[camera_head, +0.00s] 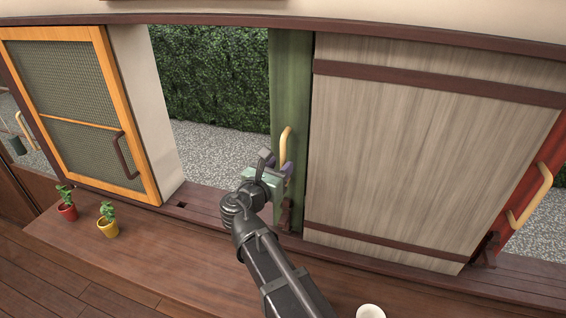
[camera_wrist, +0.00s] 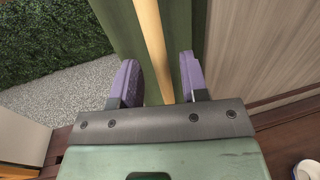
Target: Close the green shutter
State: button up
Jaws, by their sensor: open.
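The green shutter (camera_head: 291,75) shows as a narrow upright strip at the left edge of a grey wooden panel, with an open gap to its left. Its yellow vertical handle (camera_head: 285,147) is on its face. My gripper (camera_head: 277,167) is at the lower part of this handle. In the wrist view, the handle (camera_wrist: 152,45) runs between the two purple fingers of my open gripper (camera_wrist: 160,82), with space on both sides. The green shutter (camera_wrist: 182,40) fills the area behind. I cannot tell whether a finger touches the handle.
The grey wooden panel (camera_head: 400,150) stands right of the green shutter. An orange-framed mesh panel (camera_head: 75,100) is at the left. A red shutter (camera_head: 530,190) with a yellow handle is at far right. Potted plants (camera_head: 108,222) and a white cup (camera_head: 370,311) stand on the wooden ledge.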

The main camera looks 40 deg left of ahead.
jog(key=shift+w+a, duration=0.15)
jog(key=shift+w, duration=1)
grip_shut()
